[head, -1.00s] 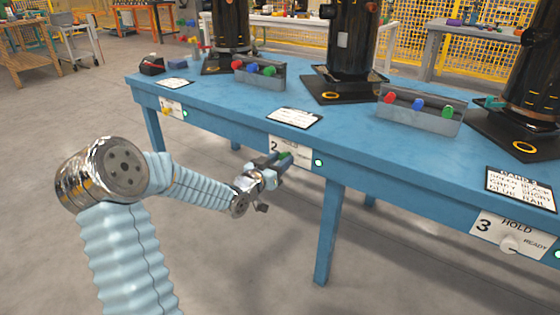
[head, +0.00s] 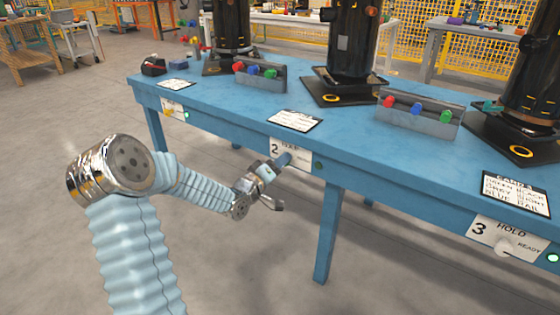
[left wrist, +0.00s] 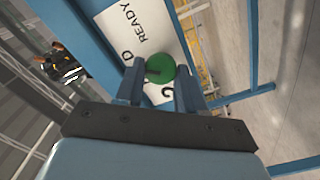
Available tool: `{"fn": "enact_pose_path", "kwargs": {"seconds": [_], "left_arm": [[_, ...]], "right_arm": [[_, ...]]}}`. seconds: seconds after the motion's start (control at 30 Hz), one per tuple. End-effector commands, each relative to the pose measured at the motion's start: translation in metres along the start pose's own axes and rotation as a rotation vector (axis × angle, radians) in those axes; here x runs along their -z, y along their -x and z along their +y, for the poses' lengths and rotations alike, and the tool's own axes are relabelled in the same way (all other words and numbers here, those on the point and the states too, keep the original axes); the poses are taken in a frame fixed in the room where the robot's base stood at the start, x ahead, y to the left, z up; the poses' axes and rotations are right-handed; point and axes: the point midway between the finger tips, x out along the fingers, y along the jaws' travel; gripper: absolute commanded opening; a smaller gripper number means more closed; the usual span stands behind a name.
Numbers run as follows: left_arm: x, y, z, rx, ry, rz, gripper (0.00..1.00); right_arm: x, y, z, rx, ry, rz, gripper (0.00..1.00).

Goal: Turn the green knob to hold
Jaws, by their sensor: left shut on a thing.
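The green knob (left wrist: 162,66) sits on the white station 2 panel (left wrist: 133,30), between the two fingers of my left gripper (left wrist: 159,78). A short dark mark on the knob lies on its left side in the wrist view, on the side of a partly hidden letter D; READY is printed farther up. In the head view my left gripper (head: 284,160) is shut on the knob at the front of the blue table, and hides it. The panel (head: 302,155) shows a 2 there. My right gripper is not in view.
The small lamp (head: 320,165) beside the station 2 panel looks dark. The station 3 panel (head: 508,240) with a pale knob is at right, and another panel (head: 172,107) is at far left. Black compressors and trays of coloured knobs stand on the blue table (head: 350,145).

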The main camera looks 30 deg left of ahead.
Motion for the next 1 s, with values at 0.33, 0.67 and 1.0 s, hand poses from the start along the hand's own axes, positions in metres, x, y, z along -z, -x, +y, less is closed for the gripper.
{"fn": "enact_pose_path", "kwargs": {"seconds": [0.33, 0.67, 1.0], "left_arm": [[0.001, 0.000, -0.001, 0.002, 0.319, 0.001, 0.08], [0.001, 0.000, -0.002, 0.003, 0.538, 0.001, 0.08], [0.000, 0.000, -0.003, 0.002, 0.630, 0.001, 0.08]], "right_arm": [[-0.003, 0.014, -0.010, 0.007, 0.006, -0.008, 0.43], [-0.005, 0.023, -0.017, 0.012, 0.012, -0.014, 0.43], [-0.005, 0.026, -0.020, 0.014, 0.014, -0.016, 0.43]]}}
